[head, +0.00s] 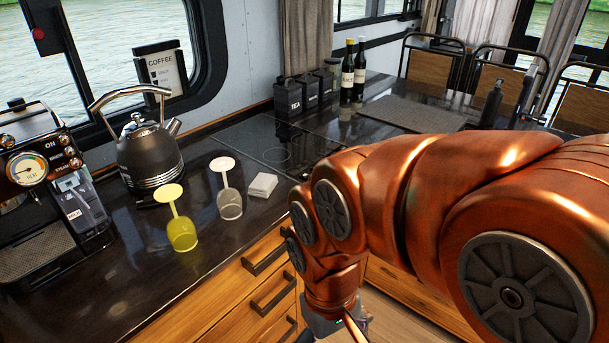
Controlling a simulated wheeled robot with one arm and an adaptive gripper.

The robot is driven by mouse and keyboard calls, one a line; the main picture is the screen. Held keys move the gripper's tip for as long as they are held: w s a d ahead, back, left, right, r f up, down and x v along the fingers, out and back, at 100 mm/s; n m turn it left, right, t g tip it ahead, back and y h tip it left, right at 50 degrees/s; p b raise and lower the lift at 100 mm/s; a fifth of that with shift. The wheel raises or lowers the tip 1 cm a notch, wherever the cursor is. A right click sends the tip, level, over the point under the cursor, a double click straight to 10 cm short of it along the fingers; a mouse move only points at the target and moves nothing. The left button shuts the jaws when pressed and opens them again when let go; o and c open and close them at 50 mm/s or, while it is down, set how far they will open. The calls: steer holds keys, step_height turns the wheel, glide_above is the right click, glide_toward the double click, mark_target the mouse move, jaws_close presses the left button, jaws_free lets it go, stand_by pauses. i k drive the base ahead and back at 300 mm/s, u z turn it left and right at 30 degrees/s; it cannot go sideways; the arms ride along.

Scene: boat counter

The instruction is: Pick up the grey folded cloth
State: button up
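A small pale grey, folded-looking cloth (262,186) lies flat on the dark counter, just right of an upside-down clear glass. My copper-coloured arm reaches in from the right and bends down past the counter's front edge. Only the upper part of my gripper (338,326) shows at the bottom of the head view, in front of the drawers and below the counter top. It is apart from the cloth. Its fingertips are cut off by the frame, so its opening does not show.
Left of the cloth stand the upside-down clear glass (228,190) and an upside-down yellow glass (179,222). A kettle (148,150) and coffee machine (45,190) stand further left. Black canisters (300,95) and bottles (352,70) are behind. Bare counter lies in front of the glasses.

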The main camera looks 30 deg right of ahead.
mark_target(264, 184)
steer(key=u, duration=2.2)
steer(key=k, duration=0.85)
steer(key=z, duration=0.9)
steer(key=i, duration=0.5)
steer(key=u, duration=0.05)
